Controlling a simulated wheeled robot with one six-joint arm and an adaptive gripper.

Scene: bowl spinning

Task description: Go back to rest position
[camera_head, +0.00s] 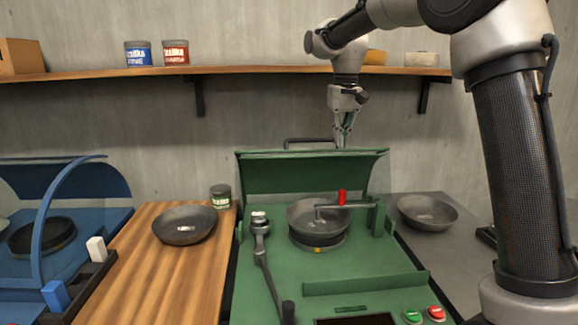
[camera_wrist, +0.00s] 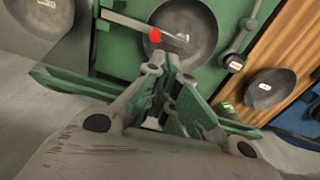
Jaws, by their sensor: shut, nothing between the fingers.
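My gripper (camera_head: 342,140) hangs pointing down from my arm, above the back edge of the green machine (camera_head: 268,174) in the head view. Its fingers are together and hold nothing. In the wrist view my gripper (camera_wrist: 168,80) also shows shut, with the green machine behind it. A dark bowl (camera_head: 316,214) sits on the machine's round support, under a bar with a red knob (camera_head: 342,197). The gripper is above and behind this bowl, apart from it.
One grey bowl (camera_head: 185,225) rests on the wooden counter and another (camera_head: 428,212) on the grey surface at right. A wooden shelf (camera_head: 240,72) with cans runs along the wall near my arm. A blue machine (camera_head: 75,240) stands at left.

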